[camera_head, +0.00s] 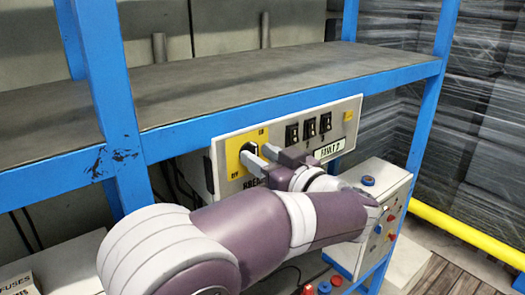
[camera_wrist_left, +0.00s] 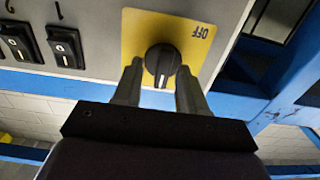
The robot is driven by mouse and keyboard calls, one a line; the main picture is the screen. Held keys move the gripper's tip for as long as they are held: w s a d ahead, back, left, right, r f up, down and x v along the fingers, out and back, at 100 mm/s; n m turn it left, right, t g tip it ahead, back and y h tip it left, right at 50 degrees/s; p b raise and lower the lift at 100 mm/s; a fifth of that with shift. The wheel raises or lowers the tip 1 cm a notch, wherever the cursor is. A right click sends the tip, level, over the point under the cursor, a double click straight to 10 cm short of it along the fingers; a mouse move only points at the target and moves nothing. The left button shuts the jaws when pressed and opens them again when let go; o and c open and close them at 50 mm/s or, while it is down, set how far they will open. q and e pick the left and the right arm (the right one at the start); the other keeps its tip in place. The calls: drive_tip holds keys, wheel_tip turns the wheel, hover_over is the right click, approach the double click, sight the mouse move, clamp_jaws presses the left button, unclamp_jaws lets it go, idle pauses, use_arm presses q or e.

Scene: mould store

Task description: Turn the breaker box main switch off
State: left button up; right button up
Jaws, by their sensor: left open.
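The breaker box (camera_head: 222,165) is a pale grey panel under the blue shelf. Its main switch (camera_wrist_left: 162,60) is a black rotary knob with a white mark, on a yellow plate (camera_head: 232,160). In the wrist view the plate (camera_wrist_left: 137,28) carries an upside-down OFF label to the upper right of the knob. My left gripper (camera_head: 262,157) is open at the knob, its fingers hiding part of it in the head view. In the wrist view the fingers (camera_wrist_left: 159,80) stand one on each side of the knob. I cannot tell if they touch it. My right gripper is not in view.
Black rocker switches (camera_head: 309,128) sit right of the main switch, above a label. A grey control box (camera_head: 377,180) with coloured buttons stands to the right. The blue shelf edge (camera_head: 290,101) runs just above, and a blue post (camera_head: 112,110) stands left.

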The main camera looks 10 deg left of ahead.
use_arm(q)
drive_tip(key=shift+s, duration=0.15)
clamp_jaws()
drive_tip(key=n+b, duration=1.7)
drive_tip(key=b, duration=0.1)
drive_tip(key=shift+s+a+f+n+b, duration=0.2)
drive_tip(key=shift+f+n+b, duration=0.1)
drive_tip(key=shift+n, duration=0.1)
idle(0.5)
